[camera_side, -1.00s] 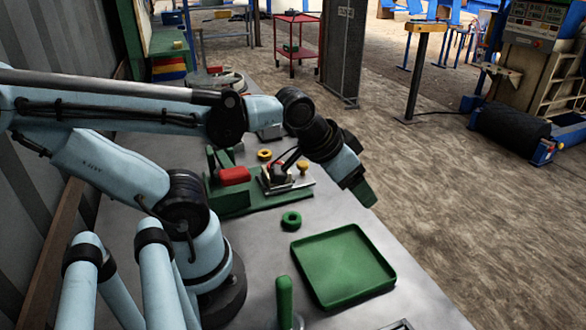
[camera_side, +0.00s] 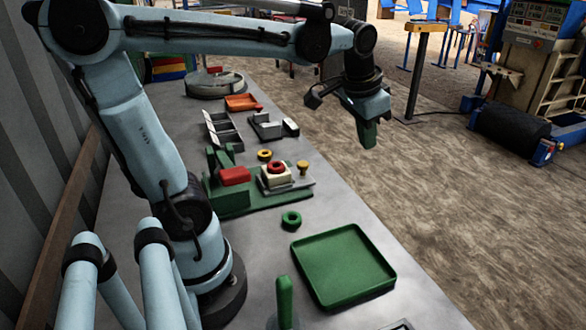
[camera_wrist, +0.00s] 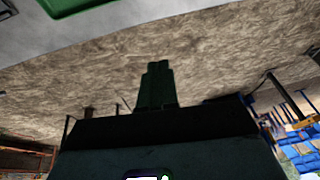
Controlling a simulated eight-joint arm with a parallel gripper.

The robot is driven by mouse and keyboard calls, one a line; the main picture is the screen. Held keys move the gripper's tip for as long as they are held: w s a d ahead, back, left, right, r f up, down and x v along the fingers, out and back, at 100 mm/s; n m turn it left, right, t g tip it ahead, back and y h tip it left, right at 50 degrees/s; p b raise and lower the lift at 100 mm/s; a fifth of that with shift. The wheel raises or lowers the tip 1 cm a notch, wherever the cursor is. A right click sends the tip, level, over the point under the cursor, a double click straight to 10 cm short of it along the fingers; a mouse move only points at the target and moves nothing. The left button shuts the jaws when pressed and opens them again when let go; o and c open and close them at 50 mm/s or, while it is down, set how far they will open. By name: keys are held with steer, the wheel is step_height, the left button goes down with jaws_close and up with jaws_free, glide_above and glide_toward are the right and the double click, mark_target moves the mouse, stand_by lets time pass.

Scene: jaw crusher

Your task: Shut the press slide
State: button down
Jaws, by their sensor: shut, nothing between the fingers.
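The press (camera_side: 232,200) has a green base on the grey bench, with a red block (camera_side: 235,176) at its left. Its slide (camera_side: 288,186) is a grey plate with a cream block, a red ring (camera_side: 277,167) on that block and a yellow knob (camera_side: 303,167) at the right end. A small gap shows between the red block and the cream block. My gripper (camera_side: 368,140) is shut and empty, pointing down, raised and to the right of the press, past the bench edge in the picture. Its green fingers (camera_wrist: 157,85) are together in the wrist view; the press is not identifiable there.
A green tray (camera_side: 345,298) and a green ring (camera_side: 291,220) are on the bench in front of the press. A yellow ring (camera_side: 265,155), grey bins (camera_side: 222,130), a grey fixture (camera_side: 270,127) and an orange tray (camera_side: 243,102) are behind it. An upright green handle (camera_side: 285,300) stands in front.

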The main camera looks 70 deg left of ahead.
mark_target(264, 171)
steer(key=w+a+g, duration=0.4)
steer(key=w+a, duration=0.2)
steer(key=a, duration=0.3)
steer(key=a+f+g+h, duration=0.1)
steer(key=a+f+g, duration=0.4)
steer(key=a, duration=0.5)
steer(key=shift+t, duration=0.5)
steer(key=x, duration=0.9)
steer(key=shift+w+d, duration=0.15)
steer(key=s, duration=0.3)
steer(key=shift+f, duration=0.2)
steer(key=shift+s, duration=0.55)
steer(key=s, duration=1.3)
steer(key=shift+s, duration=0.25)
